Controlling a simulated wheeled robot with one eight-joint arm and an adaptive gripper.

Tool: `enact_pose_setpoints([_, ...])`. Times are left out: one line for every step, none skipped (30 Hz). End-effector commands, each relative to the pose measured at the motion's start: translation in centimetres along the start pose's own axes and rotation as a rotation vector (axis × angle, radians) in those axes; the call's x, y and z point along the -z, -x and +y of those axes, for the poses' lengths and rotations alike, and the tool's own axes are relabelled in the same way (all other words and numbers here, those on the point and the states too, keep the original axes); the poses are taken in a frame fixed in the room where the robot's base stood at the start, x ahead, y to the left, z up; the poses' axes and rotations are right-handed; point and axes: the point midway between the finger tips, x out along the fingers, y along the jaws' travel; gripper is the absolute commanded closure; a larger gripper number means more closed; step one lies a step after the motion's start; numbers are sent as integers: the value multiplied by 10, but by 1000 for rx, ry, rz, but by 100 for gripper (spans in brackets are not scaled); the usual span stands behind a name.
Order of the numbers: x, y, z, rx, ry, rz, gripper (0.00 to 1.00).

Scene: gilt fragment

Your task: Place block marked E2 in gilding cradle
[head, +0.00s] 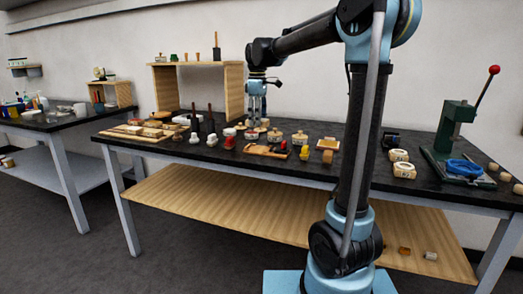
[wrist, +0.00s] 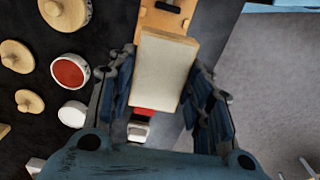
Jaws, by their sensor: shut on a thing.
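My gripper (wrist: 166,98) is shut on a pale rectangular block (wrist: 163,68) with a light wood edge, seen between the fingers in the wrist view. No E2 mark is readable on its visible face, so I cannot tell which block it is. In the head view my gripper (head: 257,92) points down over the middle of the dark bench; the block is too small to make out there. A wooden holder (wrist: 160,19) shows just beyond the block, and a flat wooden piece (head: 262,151) lies on the bench near its front edge. I cannot tell which thing is the gilding cradle.
Round wooden-lidded pots (head: 299,137) and red-topped items (head: 229,142) crowd the bench around my gripper. Dark upright tools (head: 211,125) stand to its left. A wooden shelf box (head: 236,91) stands behind. A green lever press (head: 456,128) is at the right.

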Motion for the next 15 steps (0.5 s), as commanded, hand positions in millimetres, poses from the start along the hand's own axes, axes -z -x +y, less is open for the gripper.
enact_pose_setpoints([-3, 0, 2, 0, -5, 0, 78])
enact_pose_setpoints([-4, 0, 3, 0, -7, 0, 78])
enact_pose_setpoints([-6, 0, 4, 0, -10, 0, 78])
enact_pose_setpoints([-7, 0, 5, 0, -12, 0, 78])
enact_pose_setpoints([-8, 0, 6, 0, -13, 0, 78])
enact_pose_setpoints([-10, 0, 7, 0, -15, 0, 78])
enact_pose_setpoints([-10, 0, 7, 0, -19, 0, 78])
enact_pose_setpoints([-11, 0, 7, 0, -27, 0, 78])
enact_pose_setpoints([-11, -1, 8, 0, -36, 0, 78])
enact_pose_setpoints([-12, -1, 8, 0, -37, 0, 78])
enact_pose_setpoints([-12, -3, 8, 0, -38, 0, 78])
enact_pose_setpoints([-12, -6, 9, 0, -38, 0, 78])
enact_pose_setpoints([-12, -10, 9, 0, -38, 0, 78])
enact_pose_setpoints([-13, -15, 9, 0, -39, 0, 78])
enact_pose_setpoints([-13, -21, 9, 0, -39, 0, 78])
